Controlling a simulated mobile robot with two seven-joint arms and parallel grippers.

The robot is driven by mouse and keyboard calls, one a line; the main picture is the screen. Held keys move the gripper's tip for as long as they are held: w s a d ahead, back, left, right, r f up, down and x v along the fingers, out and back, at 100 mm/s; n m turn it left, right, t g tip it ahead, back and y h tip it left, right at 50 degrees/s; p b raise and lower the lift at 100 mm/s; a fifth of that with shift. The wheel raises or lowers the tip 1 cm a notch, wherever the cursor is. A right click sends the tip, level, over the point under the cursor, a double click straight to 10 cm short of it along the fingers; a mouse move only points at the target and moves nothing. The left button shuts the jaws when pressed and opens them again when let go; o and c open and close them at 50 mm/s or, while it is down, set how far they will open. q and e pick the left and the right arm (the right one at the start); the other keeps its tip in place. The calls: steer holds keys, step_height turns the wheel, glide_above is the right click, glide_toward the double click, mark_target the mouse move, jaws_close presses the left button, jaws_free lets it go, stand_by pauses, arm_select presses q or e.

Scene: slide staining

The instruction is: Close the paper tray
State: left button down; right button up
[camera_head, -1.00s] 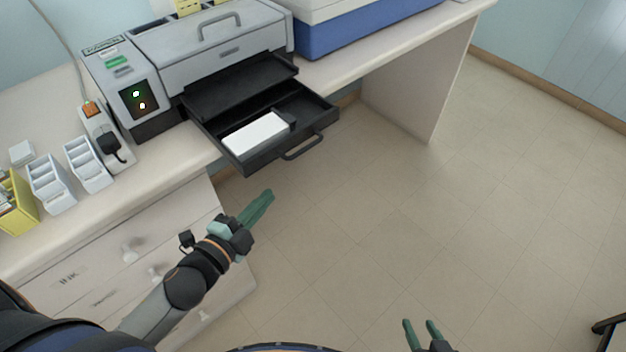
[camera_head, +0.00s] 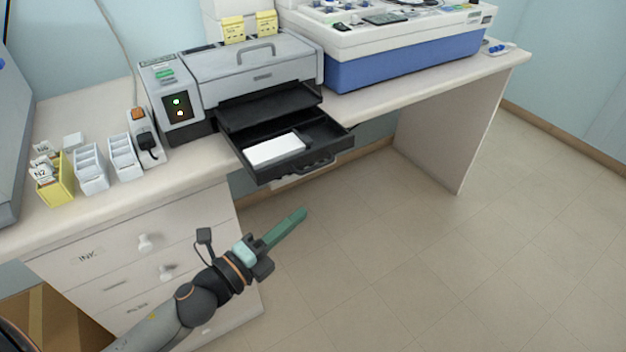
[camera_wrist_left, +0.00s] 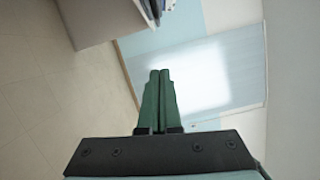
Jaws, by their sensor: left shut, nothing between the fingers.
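The black paper tray (camera_head: 263,173) is pulled out of the front of the grey printer (camera_head: 262,72) and hangs past the desk edge. A stack of white paper (camera_head: 274,149) lies in it, and its handle is on the front side. My left gripper (camera_head: 304,212) is shut and empty, in front of and below the tray, apart from it. In the left wrist view, the green fingers (camera_wrist_left: 158,98) are together with nothing between them; the tray does not show there. My right gripper is out of view.
White slide racks (camera_head: 91,168) and a yellow box (camera_head: 55,180) stand on the desk at left. A blue and white machine (camera_head: 410,55) stands right of the printer. Drawers (camera_head: 140,262) are below the desk at left. The floor at right is clear.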

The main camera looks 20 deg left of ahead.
mark_target(282, 146)
arm_select(q)
steer(key=w+r+p, duration=0.1)
steer(key=w+p, duration=0.1)
steer(key=w, duration=0.8)
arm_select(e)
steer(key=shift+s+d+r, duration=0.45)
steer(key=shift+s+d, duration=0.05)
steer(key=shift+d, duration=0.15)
arm_select(q)
steer(key=w+a+b, duration=0.1)
steer(key=w+a, duration=0.1)
steer(key=a, duration=0.1)
steer(key=w+a, duration=0.3)
steer(key=w+a+b, duration=0.1)
steer(key=w+a, duration=0.1)
steer(key=a, duration=0.1)
steer(key=shift+w+a+b, duration=0.25)
steer(key=shift+a+b, duration=0.1)
steer(key=shift+w+a, duration=0.15)
steer(key=shift+a, duration=0.05)
steer(key=shift+r, duration=0.1)
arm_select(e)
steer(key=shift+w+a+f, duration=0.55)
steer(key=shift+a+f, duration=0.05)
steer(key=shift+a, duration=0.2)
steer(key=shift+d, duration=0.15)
